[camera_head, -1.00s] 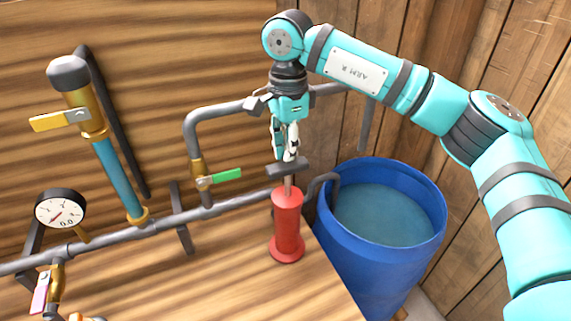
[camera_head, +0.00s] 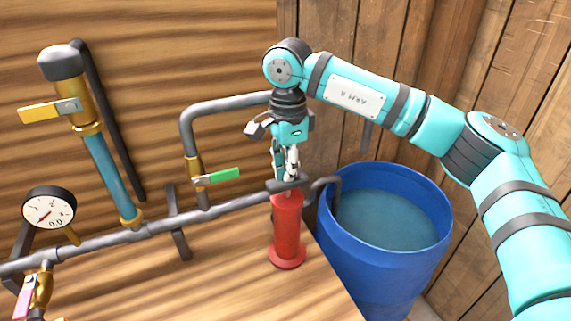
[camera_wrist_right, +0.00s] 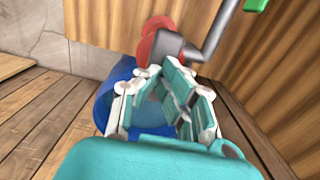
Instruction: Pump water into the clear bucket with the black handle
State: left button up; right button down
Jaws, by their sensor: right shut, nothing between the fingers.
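The red hand pump (camera_head: 287,230) stands upright on the wooden bench near its right edge. Its dark grey crossbar handle (camera_head: 298,182) sits low, close above the red body, with little rod showing. My right gripper (camera_head: 289,176) points down, its fingertips at the handle from above and shut with nothing between them. In the right wrist view the red pump (camera_wrist_right: 157,28) and the grey handle (camera_wrist_right: 169,46) lie just beyond the fingertips. A clear bucket with a black handle is not in view. My left gripper is not in view.
A blue barrel (camera_head: 337,258) of water stands right of the bench, with a grey pipe dipping into it. Left are grey pipes (camera_head: 150,228), a green-handled valve (camera_head: 215,178), a yellow-handled valve (camera_head: 50,110), a blue tube (camera_head: 112,178) and a round gauge (camera_head: 49,208).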

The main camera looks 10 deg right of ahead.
notch_tip(320, 180, up, 6)
jog(key=p, duration=0.4)
jog(key=shift+r, duration=0.1)
dwell(0.5)
jog(key=shift+f+b, duration=2.35)
jog(key=shift+f, duration=0.95)
jog(key=shift+r+p, duration=2.15)
jog(key=shift+r, duration=1.1)
jog(key=shift+f, duration=0.1)
